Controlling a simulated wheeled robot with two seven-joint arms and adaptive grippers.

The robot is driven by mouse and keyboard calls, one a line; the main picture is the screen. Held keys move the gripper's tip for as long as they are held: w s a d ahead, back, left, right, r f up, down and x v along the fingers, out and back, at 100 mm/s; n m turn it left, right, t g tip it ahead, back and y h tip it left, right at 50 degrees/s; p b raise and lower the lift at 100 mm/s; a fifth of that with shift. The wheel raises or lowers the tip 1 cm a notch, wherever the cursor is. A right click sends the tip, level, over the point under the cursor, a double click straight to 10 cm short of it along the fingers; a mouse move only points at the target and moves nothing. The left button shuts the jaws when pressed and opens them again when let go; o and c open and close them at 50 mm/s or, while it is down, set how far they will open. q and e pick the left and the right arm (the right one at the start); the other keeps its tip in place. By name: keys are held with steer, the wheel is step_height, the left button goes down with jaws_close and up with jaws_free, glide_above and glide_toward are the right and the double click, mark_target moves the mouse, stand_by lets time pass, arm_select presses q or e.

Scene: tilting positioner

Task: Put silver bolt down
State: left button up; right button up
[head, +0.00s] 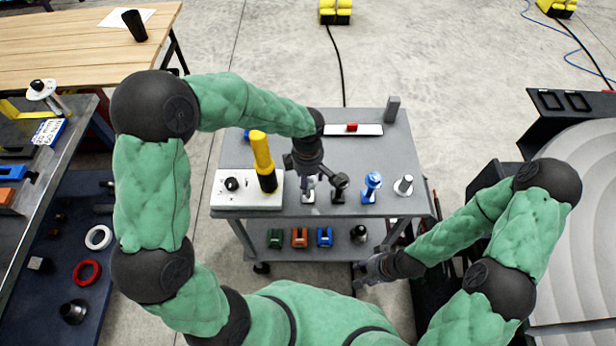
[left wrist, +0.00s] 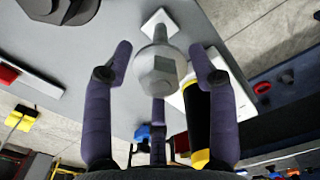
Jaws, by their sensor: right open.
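The silver bolt (left wrist: 160,75), with a hex head and a flange, is between the spread fingers of my left gripper (left wrist: 160,62) in the left wrist view. Gaps show between the side fingers and the bolt. Its far end is at a small white square (left wrist: 160,22) on the cart top; contact there is hard to tell. In the head view my left gripper (head: 308,178) points down over the cart top (head: 345,160), largely hiding the bolt. My right gripper (head: 370,268) is open and empty beside the cart's lower front right.
On the cart stand a dark bolt (head: 339,188), a blue bolt (head: 372,186) and a pale grey upright piece (head: 404,186). A white strip with a red block (head: 352,127) lies behind.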

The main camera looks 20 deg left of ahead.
arm_select(q)
steer(key=shift+r, duration=0.1)
stand_by(0.3)
steer(key=shift+r, duration=0.3)
step_height(320, 180, up, 12)
steer(key=shift+f+p, duration=0.25)
steer(key=shift+p, duration=0.75)
